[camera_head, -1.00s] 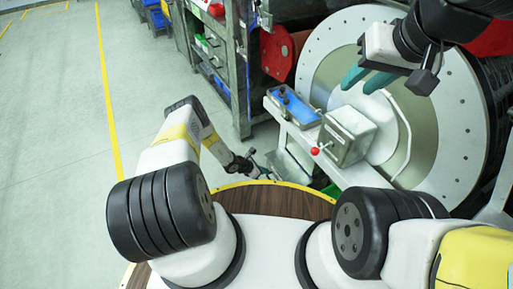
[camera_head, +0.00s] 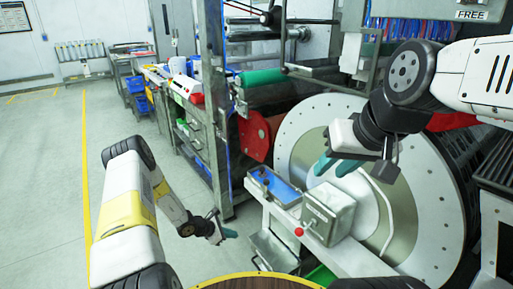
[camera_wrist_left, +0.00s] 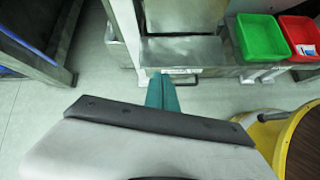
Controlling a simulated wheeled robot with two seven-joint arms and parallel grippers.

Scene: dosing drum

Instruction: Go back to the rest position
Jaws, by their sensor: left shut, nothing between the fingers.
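My left gripper (camera_head: 226,233) is at the lower left in the head view, in front of the machine's lower metal tray. Its teal fingers (camera_wrist_left: 163,92) are together with nothing between them in the left wrist view. They point toward a metal tray with a handle (camera_wrist_left: 182,75). My right gripper (camera_head: 334,167) hangs in front of the large round drum face (camera_head: 300,137), above the grey box. Its two teal fingers are spread apart and hold nothing that I can see.
A grey box with a red knob (camera_head: 328,211) and a blue-topped panel (camera_head: 273,187) stand before the drum. Green (camera_wrist_left: 262,37) and red (camera_wrist_left: 298,33) bins sit near my left gripper. A metal rack (camera_head: 212,120) stands behind. The floor (camera_head: 110,115) at left is open.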

